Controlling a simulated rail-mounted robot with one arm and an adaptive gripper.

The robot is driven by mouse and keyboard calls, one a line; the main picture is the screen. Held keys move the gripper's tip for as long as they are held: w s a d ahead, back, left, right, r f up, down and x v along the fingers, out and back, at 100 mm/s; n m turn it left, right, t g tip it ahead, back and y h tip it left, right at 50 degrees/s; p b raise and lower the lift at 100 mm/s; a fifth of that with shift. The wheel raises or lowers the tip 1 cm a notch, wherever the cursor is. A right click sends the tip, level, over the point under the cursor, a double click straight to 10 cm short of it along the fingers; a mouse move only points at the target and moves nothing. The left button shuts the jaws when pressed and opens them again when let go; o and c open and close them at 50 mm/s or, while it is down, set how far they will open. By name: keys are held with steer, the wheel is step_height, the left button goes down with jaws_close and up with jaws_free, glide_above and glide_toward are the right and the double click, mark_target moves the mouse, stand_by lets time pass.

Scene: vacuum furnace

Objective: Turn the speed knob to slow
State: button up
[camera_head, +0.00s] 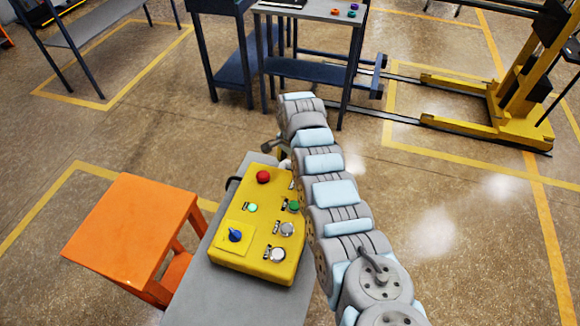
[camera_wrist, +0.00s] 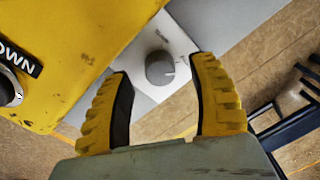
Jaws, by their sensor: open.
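In the wrist view, a round grey knob (camera_wrist: 160,69) with a pale pointer mark sits on a light panel (camera_wrist: 147,40) with small, unreadable markings. I take it for the speed knob. My gripper (camera_wrist: 164,67) is open, with one yellow-and-black finger on each side of the knob in the picture. I cannot tell whether the fingers touch it. The yellow control box (camera_head: 228,262) is in the head view; part of it also shows in the wrist view (camera_wrist: 75,50). In the head view my arm hides the knob and most of my gripper.
The box carries a red button (camera_head: 263,177), a blue knob (camera_head: 235,236) and silver buttons (camera_head: 277,255). It rests on a grey table (camera_head: 230,305). An orange stool (camera_head: 130,225) stands left. A black label ending "OWN" (camera_wrist: 18,56) is near the left finger.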

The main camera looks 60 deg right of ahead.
steer(key=shift+f, duration=0.8)
jaws_close()
